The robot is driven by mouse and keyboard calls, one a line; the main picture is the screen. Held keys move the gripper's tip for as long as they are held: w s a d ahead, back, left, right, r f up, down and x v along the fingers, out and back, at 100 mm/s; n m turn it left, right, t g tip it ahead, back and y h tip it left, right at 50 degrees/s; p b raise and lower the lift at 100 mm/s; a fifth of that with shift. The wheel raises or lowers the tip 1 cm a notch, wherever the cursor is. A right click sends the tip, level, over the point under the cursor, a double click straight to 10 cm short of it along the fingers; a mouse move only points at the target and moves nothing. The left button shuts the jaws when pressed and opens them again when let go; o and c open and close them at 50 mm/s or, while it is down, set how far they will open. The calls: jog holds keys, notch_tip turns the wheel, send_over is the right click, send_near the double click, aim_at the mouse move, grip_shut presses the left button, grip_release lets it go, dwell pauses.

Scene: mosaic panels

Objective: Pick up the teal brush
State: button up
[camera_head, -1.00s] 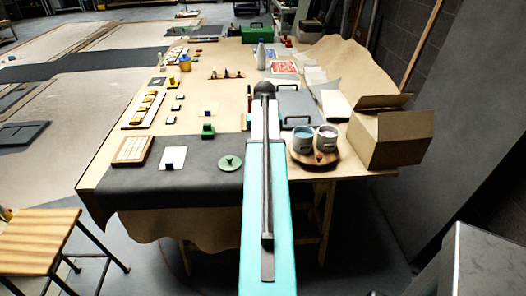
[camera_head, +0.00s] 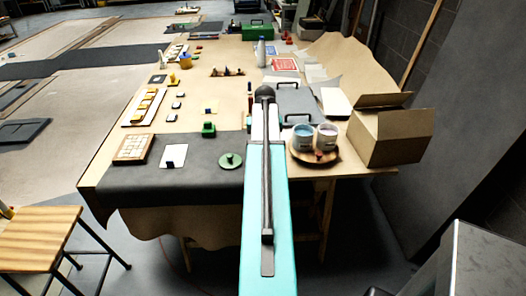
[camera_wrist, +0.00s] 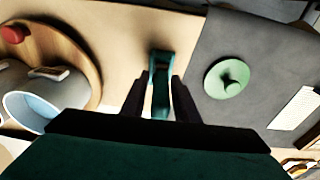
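The teal brush (camera_wrist: 160,72) is in the middle of the wrist view, over tan paper. Its near part runs back between the two dark fingers of my gripper (camera_wrist: 162,82). The fingertips lie close along both sides of it; tan gaps show between brush and fingers farther back. I cannot tell whether the fingers press on it or whether it rests on the table. In the head view my teal arm covers this spot, and neither brush nor fingertips can be made out there.
In the wrist view, a green knobbed disc (camera_wrist: 228,78) sits right on a dark mat (camera_wrist: 250,38). A round wooden tray (camera_wrist: 88,62) with a grey cup (camera_wrist: 30,98) stands left. In the head view an open cardboard box (camera_head: 385,138) is at the table's right edge, a stool (camera_head: 40,238) lower left.

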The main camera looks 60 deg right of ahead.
grip_shut()
jog(key=shift+r, duration=0.15)
jog(key=shift+r+b, duration=1.45)
jog(key=shift+r, duration=3.4)
